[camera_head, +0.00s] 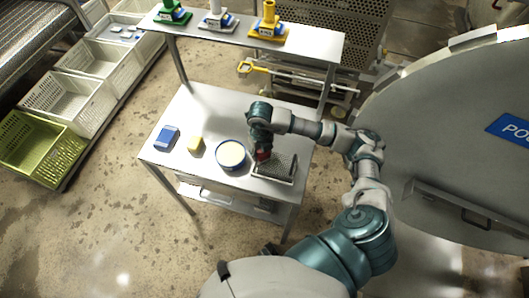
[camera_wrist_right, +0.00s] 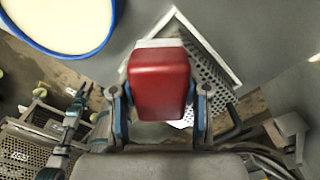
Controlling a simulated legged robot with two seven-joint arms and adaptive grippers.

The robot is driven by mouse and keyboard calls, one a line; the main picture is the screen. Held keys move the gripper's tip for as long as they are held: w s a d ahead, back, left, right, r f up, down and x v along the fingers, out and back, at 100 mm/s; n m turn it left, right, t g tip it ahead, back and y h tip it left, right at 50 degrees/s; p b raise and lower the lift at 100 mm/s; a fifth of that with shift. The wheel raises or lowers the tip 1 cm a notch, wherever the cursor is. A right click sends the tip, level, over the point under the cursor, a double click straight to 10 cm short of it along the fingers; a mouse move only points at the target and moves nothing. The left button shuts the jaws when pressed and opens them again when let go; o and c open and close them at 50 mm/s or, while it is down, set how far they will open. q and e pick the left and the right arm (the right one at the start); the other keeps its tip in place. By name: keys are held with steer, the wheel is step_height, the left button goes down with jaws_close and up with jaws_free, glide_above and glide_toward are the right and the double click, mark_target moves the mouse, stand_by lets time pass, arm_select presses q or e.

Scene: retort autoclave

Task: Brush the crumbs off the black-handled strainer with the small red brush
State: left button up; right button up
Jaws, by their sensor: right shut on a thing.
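The small red brush (camera_head: 263,156) is held by my right gripper (camera_head: 261,147), which is shut on it. In the right wrist view the red brush (camera_wrist_right: 159,82) fills the space between the fingers, with a pale strip at its far end. The strainer (camera_head: 285,168) is a grey perforated tray on the table's right front part. It also shows behind the brush in the right wrist view (camera_wrist_right: 209,72). The brush is over or at the strainer's left side; I cannot tell whether they touch. My left gripper is not in view.
A blue-rimmed bowl with cream contents (camera_head: 231,155) stands close left of the brush. A yellow block (camera_head: 195,144) and a blue-and-white box (camera_head: 167,138) lie further left. A raised shelf (camera_head: 312,44) bears green, white and yellow items. A large round door (camera_head: 450,140) is at right.

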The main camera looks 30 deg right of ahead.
steer(key=shift+r, duration=0.1)
steer(key=shift+r+p, duration=2)
steer(key=shift+r, duration=0.9)
steer(key=shift+r+p, duration=1)
steer(key=shift+r, duration=0.55)
steer(key=shift+f, duration=0.1)
